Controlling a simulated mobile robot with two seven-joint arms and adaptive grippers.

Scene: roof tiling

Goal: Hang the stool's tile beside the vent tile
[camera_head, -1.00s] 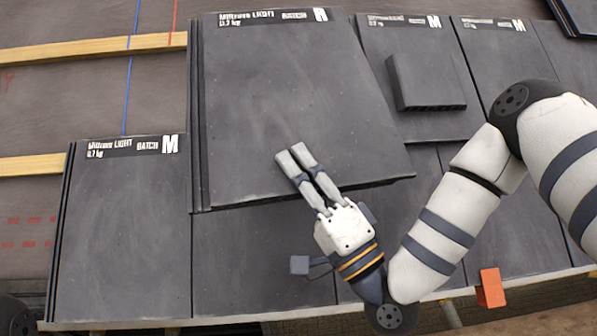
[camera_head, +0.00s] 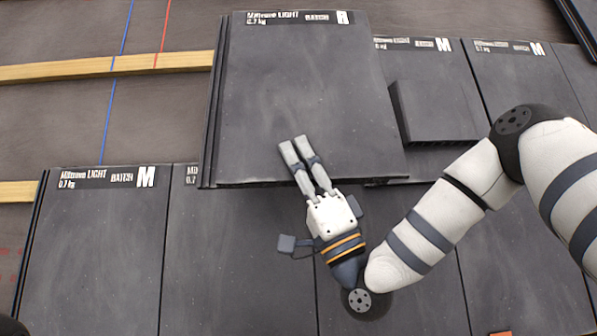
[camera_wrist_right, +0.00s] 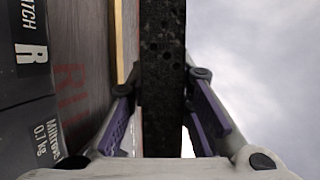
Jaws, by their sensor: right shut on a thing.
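My right gripper (camera_head: 294,148) is shut on a large dark grey tile (camera_head: 310,90) with a batch R label, near its lower edge. The tile appears above the roof, left of the vent tile, and overlaps part of its left side in the head view. The vent tile (camera_head: 408,160) carries a raised dark box (camera_head: 437,112) and a batch M label. The stool and my left gripper are not in view.
Another M tile (camera_head: 520,100) lies right of the vent tile. A lower course of tiles (camera_head: 95,250) runs beneath. Wooden battens (camera_head: 100,66) cross bare underlay at the left, with blue and red lines. A dark slab (camera_head: 580,25) shows at the top right corner.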

